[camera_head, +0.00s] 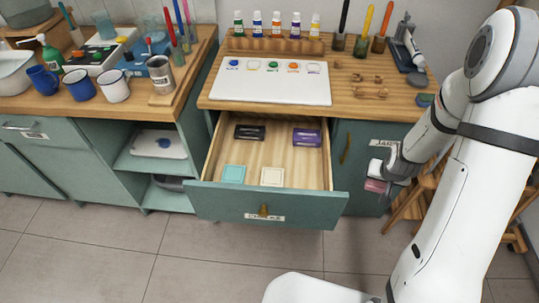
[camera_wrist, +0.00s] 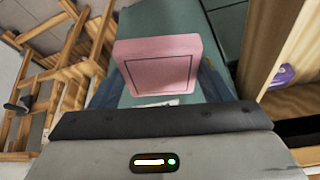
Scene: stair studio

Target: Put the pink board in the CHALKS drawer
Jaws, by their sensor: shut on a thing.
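The pink board (camera_wrist: 158,68) is a small square with a thin dark line inside its edge. My gripper (camera_wrist: 160,100) is shut on it; in the head view my gripper (camera_head: 377,178) holds the pink board (camera_head: 376,187) to the right of the drawer, in front of the cabinet door. Inside lie a dark box (camera_head: 249,132), a purple box (camera_head: 306,138), a teal square (camera_head: 233,174) and a cream square (camera_head: 271,176).
The wooden counter (camera_head: 385,104) above the drawer bears a white palette board (camera_head: 272,83), paint bottles and brushes. An open shelf (camera_head: 160,144) stands to the left. A wooden stool (camera_head: 412,209) is at the right. The drawer's middle is bare.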

